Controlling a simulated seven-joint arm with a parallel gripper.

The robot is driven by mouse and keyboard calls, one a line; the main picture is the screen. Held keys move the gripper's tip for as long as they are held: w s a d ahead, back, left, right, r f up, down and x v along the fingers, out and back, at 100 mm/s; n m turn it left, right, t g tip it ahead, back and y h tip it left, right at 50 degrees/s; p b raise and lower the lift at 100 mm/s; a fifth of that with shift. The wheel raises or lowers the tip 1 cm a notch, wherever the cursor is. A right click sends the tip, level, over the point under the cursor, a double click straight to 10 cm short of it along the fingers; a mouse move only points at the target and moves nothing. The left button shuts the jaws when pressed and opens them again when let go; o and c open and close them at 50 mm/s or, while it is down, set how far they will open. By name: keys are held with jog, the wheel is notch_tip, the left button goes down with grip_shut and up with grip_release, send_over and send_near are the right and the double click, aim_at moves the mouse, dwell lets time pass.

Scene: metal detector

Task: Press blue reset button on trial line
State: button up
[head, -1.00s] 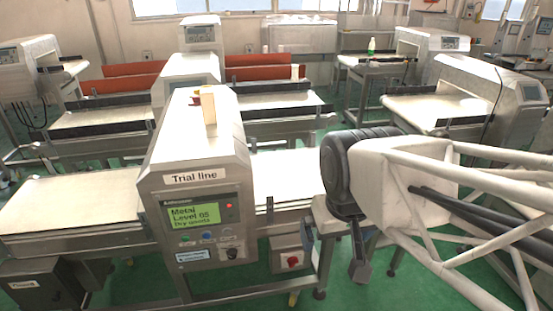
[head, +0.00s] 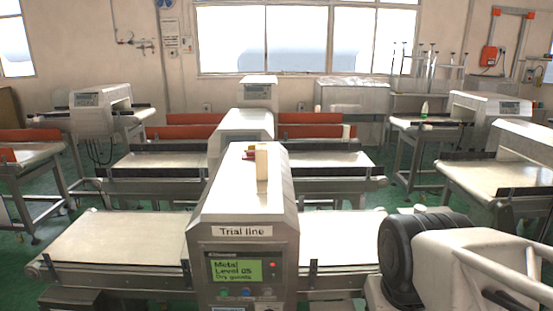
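The metal detector labelled "Trial line" (head: 241,205) stands at lower centre in the head view. Its control panel faces me with a lit green screen (head: 237,271) reading "Metal Level 05 Dry goods". A small red light (head: 272,265) is right of the screen. A small blue button (head: 246,292) sits below the screen, near the frame's bottom edge. My arm enters at lower right, to the right of the panel and apart from it. My gripper is below the frame and hidden.
Light conveyor belts run left (head: 120,240) and right (head: 340,236) of the detector. A small block (head: 262,163) stands on top of it. More detectors and conveyors stand behind. Green floor shows between the lines.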

grip_shut()
dwell(1.0)
